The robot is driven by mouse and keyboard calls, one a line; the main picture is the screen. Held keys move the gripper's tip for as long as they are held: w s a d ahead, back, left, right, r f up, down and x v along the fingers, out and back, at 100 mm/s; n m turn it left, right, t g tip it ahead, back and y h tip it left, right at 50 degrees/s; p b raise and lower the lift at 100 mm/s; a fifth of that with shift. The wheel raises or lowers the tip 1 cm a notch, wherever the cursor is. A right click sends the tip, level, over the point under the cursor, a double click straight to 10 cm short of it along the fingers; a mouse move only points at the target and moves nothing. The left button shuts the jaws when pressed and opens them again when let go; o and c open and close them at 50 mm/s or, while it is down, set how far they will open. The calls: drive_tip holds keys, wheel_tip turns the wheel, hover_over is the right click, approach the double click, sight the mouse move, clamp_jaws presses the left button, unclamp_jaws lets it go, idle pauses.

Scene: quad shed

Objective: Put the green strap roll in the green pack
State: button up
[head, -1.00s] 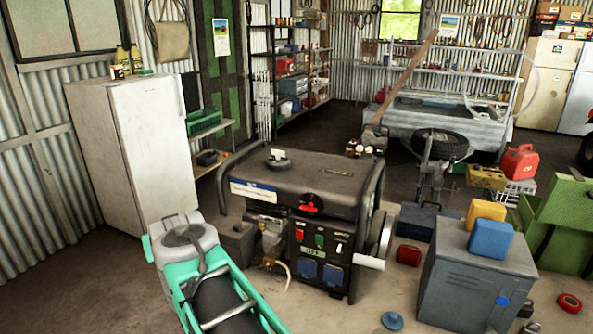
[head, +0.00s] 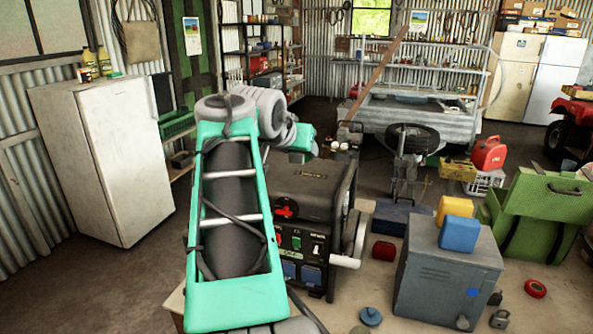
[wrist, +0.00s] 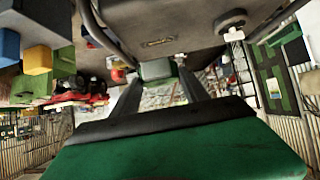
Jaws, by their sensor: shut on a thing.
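My gripper (wrist: 158,84) shows in the wrist view with its two dark fingers shut on a small dull-green block-like thing, which I take for the green strap roll (wrist: 157,69). It is held in the air near the generator. In the head view my raised arm hides the gripper and the roll. A large green case-like thing with a handle and dark strap, likely the green pack (head: 545,208), stands on the floor at the right of the head view, well apart from the gripper. Its inside cannot be seen.
The black generator (head: 300,205) stands close behind my arm. A grey cabinet (head: 447,277) bearing a blue can (head: 460,233) and yellow can (head: 454,208) stands between it and the pack. A red roll (head: 536,288) and padlock (head: 500,318) lie on the floor.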

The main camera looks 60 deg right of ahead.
drive_tip(key=p, duration=0.1)
hover_over(292, 185)
drive_tip(key=f, duration=0.5)
drive_tip(key=shift+s+a+f, duration=0.3)
drive_tip(key=shift+s, duration=0.05)
drive_tip(key=f, duration=0.1)
drive_tip(key=f+p, duration=0.1)
drive_tip(key=f, duration=0.1)
drive_tip(key=shift+w+d+f, duration=0.35)
drive_tip(key=shift+d, duration=0.05)
drive_tip(key=shift+f, duration=0.45)
drive_tip(key=o, duration=1.1)
drive_tip(key=shift+f, duration=0.1)
drive_tip(key=o, duration=0.5)
